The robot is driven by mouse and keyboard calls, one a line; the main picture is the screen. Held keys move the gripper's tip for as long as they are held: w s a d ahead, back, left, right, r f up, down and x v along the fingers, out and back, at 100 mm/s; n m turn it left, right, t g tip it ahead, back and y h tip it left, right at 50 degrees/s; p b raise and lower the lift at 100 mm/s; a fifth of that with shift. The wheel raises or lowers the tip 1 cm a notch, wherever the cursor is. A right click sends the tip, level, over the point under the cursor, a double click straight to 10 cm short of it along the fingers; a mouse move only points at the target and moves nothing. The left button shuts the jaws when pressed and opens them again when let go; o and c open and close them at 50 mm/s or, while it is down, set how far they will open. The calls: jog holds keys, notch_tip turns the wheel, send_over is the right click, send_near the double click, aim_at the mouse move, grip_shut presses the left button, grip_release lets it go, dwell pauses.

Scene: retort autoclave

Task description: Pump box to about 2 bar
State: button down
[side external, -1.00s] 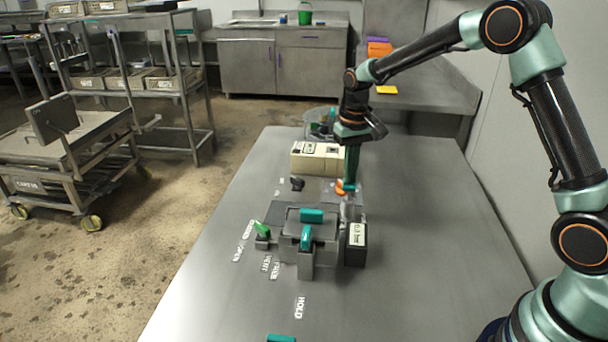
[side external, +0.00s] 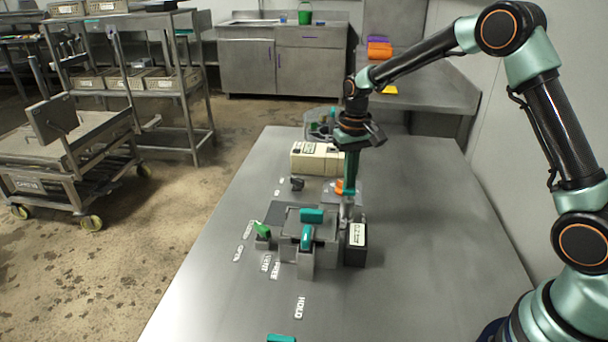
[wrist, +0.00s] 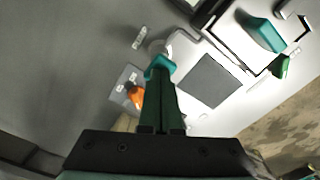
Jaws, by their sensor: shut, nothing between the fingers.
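The grey box (side external: 290,240) stands on the steel table with a teal handle (side external: 311,215) on its lid and a teal lever (side external: 306,237) at its front. A dark gauge block (side external: 355,256) stands at its right; its white face carries small "bar" text whose digits I cannot read surely. My gripper (side external: 348,192) points down behind the gauge block, over a pale upright post (side external: 347,208). In the wrist view, my shut fingers (wrist: 158,78) reach a teal crosspiece (wrist: 160,66) on a pale round post (wrist: 158,47). Contact is unclear. Nothing is between the fingers.
A green lever (side external: 263,230) sits left of the box, near white labels, including HOLD (side external: 299,307). A cream unit (side external: 312,157) stands behind. The table's right side is clear.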

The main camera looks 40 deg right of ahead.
jog(key=shift+s+f, duration=0.1)
jog(key=shift+f, duration=0.65)
jog(key=shift+r, duration=0.85)
